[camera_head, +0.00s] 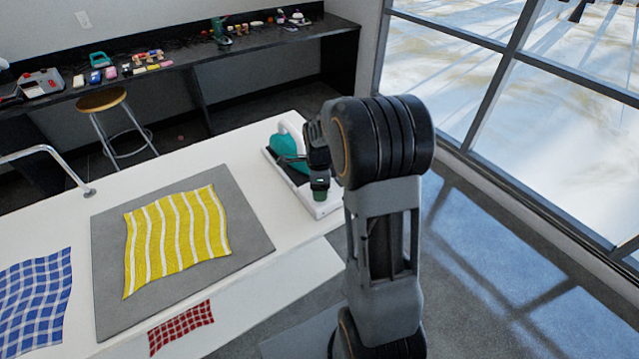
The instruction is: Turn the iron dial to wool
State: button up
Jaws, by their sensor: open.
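The iron (284,148) has a teal body and a white handle. It rests on a white stand (330,208) with a dark top, near the right edge of the white table. My gripper (302,174) is over the stand, at the right side of the iron. Its dark fingers look apart, one close to the iron's body and one over the front part of the stand. I cannot tell whether they touch anything. I cannot make out the dial or its setting; my gripper and arm cover part of the iron and stand.
A yellow striped cloth (176,240) lies on a grey mat (110,270). A blue checked cloth (35,300) and a red checked cloth (182,326) lie nearby. A metal faucet-like tube (50,152) stands at left. A stool (102,100) and a cluttered black counter (250,42) are behind.

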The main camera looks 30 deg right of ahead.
notch_tip(320, 180, up, 14)
dwell(0.6)
jog(key=shift+f, duration=0.1)
